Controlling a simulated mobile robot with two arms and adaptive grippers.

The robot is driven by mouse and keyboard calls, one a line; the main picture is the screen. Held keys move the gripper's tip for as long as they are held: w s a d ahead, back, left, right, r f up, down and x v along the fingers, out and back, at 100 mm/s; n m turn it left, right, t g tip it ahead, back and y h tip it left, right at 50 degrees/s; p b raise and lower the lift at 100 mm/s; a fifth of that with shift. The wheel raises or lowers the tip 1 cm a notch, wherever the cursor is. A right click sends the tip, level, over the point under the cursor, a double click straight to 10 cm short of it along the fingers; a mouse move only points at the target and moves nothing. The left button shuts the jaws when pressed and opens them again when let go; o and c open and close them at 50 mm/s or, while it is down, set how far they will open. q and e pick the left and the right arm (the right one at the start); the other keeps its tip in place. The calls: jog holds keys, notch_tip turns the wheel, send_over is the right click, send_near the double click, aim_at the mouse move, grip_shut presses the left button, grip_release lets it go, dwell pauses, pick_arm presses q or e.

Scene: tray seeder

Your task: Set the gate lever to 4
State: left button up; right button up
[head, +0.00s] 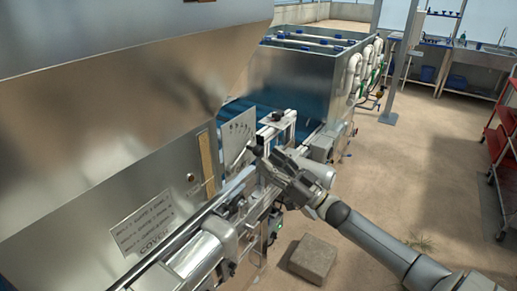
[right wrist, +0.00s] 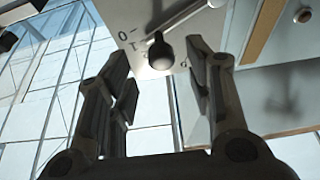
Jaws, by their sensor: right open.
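The gate lever's dark round knob (right wrist: 161,52) shows in the right wrist view, with its pale metal bar running up to the right. Behind it is the light scale plate (right wrist: 125,14), with a 0 and a 1 legible to the left of the knob; other marks are partly hidden. In the head view the scale plate (head: 236,128) stands on the machine's side. My right gripper (right wrist: 164,72) is open, its fingers on either side of the knob, with gaps visible; it also shows in front of the plate in the head view (head: 263,158). My left gripper is not in view.
The large metal hopper (head: 100,120) fills the left. A conveyor rail (head: 185,232) runs below the plate, close to my right arm. A metal tank (head: 300,80) stands behind. A block (head: 312,258) lies on the floor; a red rack (head: 500,140) is far right.

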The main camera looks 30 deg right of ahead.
aim_at(261, 153)
jog(key=p+x, duration=0.1)
jog(key=x, duration=0.3)
jog(key=shift+s+r, duration=0.1)
jog(key=shift+r, duration=0.1)
jog(key=shift+w+a, duration=0.2)
jog(key=shift+w, duration=0.4)
jog(key=shift+r, duration=0.1)
grip_shut()
